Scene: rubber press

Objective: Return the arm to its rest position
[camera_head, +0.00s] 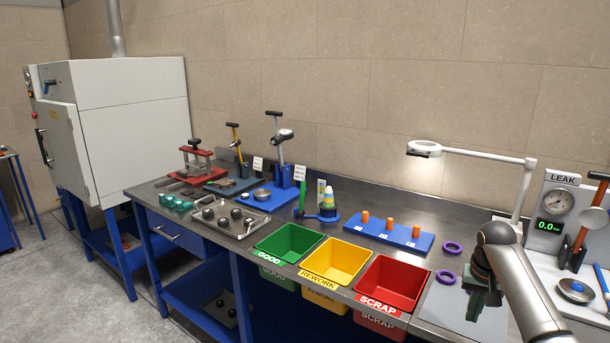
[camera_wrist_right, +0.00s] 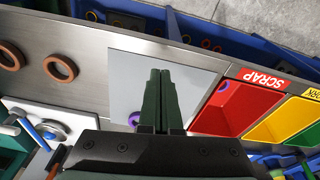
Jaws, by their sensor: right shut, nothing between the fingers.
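My right arm (camera_head: 515,275) comes in from the lower right in the head view. My right gripper (camera_head: 474,303), with dark green fingers, points down over the grey mat (camera_head: 437,312) on the bench, right of the red scrap bin. In the right wrist view the two fingers of my right gripper (camera_wrist_right: 158,98) lie side by side, shut with nothing between them. The grey mat (camera_wrist_right: 130,62) shows beneath them. My left gripper is in neither view.
Green (camera_head: 290,241), yellow (camera_head: 335,261) and red (camera_head: 392,284) bins line the bench's front edge. Purple rings (camera_head: 445,277) lie near my right gripper. A lamp magnifier (camera_head: 424,148) stands behind, and a leak tester (camera_head: 553,215) stands right. Two brown rings (camera_wrist_right: 60,68) show in the wrist view.

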